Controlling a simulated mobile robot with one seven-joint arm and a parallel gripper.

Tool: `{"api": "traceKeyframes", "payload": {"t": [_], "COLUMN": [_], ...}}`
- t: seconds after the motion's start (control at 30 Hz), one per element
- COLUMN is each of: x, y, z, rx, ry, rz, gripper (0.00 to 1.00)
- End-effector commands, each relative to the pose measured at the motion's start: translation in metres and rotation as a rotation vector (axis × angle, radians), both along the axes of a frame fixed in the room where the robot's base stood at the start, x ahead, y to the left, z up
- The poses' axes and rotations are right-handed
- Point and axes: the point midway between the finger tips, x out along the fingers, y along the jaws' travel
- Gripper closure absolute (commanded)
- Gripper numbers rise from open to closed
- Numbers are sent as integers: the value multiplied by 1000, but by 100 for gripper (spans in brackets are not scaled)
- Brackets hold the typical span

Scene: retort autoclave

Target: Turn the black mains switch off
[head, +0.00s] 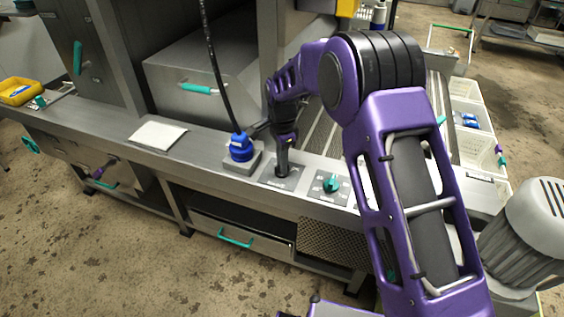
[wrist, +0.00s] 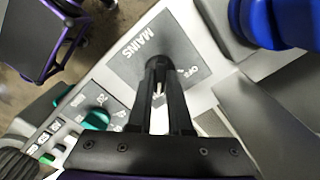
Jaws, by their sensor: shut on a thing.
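The grey mains plate (wrist: 130,70), lettered MAINS with a partly covered "OFF", lies flat on the steel ledge. In the head view the plate (head: 268,181) is in the middle, between the blue plug and the green knob. The black mains switch (wrist: 153,50) stands on it and is mostly hidden by my fingers, so I cannot tell which way it points. My gripper (wrist: 160,85) comes down over the plate, its fingers shut on the switch. In the head view my gripper (head: 283,160) points down onto the plate.
A blue plug (head: 240,147) with a black cable sits just left of the plate. A green rotary knob (head: 331,184) on its own plate is just right. A white cloth (head: 158,135) lies farther left. A grey motor (head: 530,235) stands at the far right.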

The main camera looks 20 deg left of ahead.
Motion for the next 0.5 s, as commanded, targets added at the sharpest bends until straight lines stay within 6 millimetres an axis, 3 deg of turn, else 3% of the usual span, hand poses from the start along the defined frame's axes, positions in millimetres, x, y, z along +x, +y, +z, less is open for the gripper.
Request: {"api": "traceKeyframes", "payload": {"t": [0.5], "x": [0], "y": [0], "z": [1], "rx": [1], "ry": [-1], "rz": [54], "gripper": [100]}}
